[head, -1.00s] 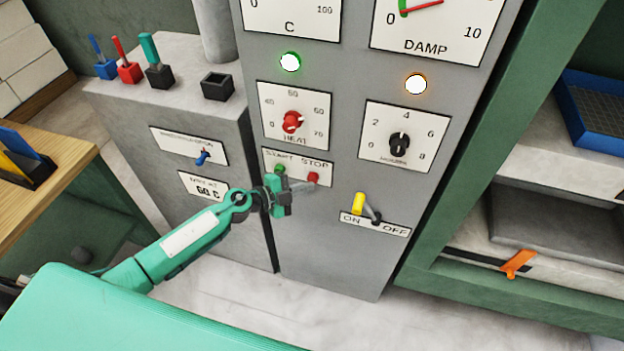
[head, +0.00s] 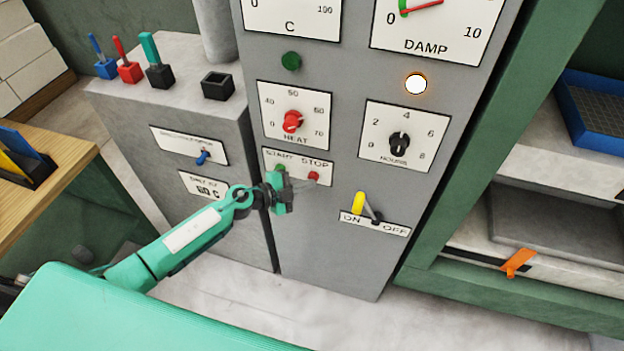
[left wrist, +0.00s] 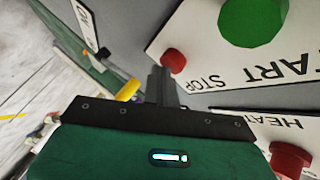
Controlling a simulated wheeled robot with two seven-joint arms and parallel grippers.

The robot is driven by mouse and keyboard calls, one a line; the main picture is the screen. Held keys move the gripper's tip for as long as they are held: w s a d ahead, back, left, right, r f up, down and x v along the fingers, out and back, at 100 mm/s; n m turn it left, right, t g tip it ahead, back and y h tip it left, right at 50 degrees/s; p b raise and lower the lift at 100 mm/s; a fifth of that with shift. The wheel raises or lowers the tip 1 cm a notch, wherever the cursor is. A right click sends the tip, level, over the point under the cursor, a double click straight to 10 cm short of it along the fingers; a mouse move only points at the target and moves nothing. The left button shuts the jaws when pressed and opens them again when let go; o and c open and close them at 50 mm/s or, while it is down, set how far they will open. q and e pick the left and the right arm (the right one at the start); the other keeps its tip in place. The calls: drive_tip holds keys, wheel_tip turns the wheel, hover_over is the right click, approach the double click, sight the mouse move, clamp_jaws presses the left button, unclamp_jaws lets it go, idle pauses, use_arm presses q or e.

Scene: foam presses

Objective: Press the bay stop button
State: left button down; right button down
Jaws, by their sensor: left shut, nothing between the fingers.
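The red stop button (head: 313,176) sits on the white START/STOP plate (head: 325,169) of the grey cabinet, right of the green start button (head: 280,168). My left gripper (head: 300,186) is shut and empty, just left of and below the stop button in the head view. In the left wrist view the shut fingers (left wrist: 160,78) are close to the stop button (left wrist: 173,61); I cannot tell whether they touch it. The large green start button (left wrist: 253,20) is beyond. The lamp (head: 291,61) above the HEAT dial is dark green. My right gripper is not in view.
The red HEAT dial (head: 292,122) is above the plate, with the black HOURS knob (head: 399,142) to its right. A yellow ON/OFF lever (head: 359,203) is lower right. The orange lamp (head: 416,84) is lit. A blue toggle (head: 202,157) is on the low cabinet.

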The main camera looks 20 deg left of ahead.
use_arm(q)
drive_tip(key=shift+w, duration=0.1)
idle(0.3)
drive_tip(key=shift+s+p, duration=0.5)
drive_tip(key=shift+s, duration=0.45)
drive_tip(key=s+p, duration=0.1)
drive_tip(key=s, duration=0.4)
drive_tip(key=shift+a+p, duration=0.15)
drive_tip(key=shift+p, duration=0.2)
idle(0.5)
